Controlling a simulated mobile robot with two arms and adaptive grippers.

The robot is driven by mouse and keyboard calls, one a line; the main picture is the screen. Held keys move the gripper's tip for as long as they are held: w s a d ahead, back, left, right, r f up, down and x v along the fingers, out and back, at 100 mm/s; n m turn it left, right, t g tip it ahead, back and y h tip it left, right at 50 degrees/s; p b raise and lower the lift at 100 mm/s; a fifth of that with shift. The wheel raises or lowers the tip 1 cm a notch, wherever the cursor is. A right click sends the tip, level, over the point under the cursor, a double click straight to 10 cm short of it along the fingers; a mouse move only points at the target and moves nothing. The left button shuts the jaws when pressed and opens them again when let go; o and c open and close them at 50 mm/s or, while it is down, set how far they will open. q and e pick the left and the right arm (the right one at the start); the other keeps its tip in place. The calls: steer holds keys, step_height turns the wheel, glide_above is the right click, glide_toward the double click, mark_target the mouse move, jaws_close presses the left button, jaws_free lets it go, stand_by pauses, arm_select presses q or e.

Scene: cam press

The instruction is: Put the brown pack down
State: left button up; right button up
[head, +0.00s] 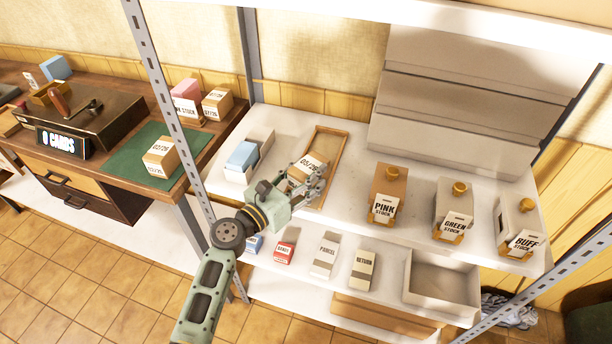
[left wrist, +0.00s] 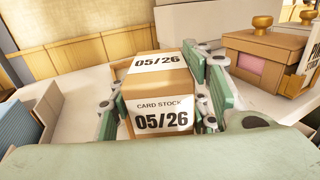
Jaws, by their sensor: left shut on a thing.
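The brown pack (head: 309,167) is a small brown box with a white label. In the left wrist view its label (left wrist: 160,118) reads "CARD STOCK 05/26". My left gripper (head: 305,184) has its fingers on both sides of the pack and is shut on it. The pack is at a shallow wooden tray (head: 326,157) on the upper shelf, over the tray's near part. I cannot tell whether the pack touches the tray floor, as the gripper hides its lower edge. My right gripper is not in view.
A white bin with a blue pack (head: 242,156) stands just left of the tray. Pink (head: 388,190), green (head: 453,205) and buff (head: 515,228) stock boxes stand to the right. A shelf post (head: 170,100) rises at left. A green mat (head: 130,163) with another pack lies on the desk.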

arm_select(q)
steer(key=o, duration=0.9)
steer(key=shift+f, duration=0.2)
steer(key=o, duration=0.5)
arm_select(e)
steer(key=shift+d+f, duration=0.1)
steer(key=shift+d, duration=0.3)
arm_select(q)
steer(key=shift+r, duration=0.35)
steer(key=shift+b+v, duration=0.65)
steer(key=shift+v, duration=5.4)
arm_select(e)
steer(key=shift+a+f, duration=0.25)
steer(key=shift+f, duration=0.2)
arm_select(q)
steer(key=shift+f, duration=0.15)
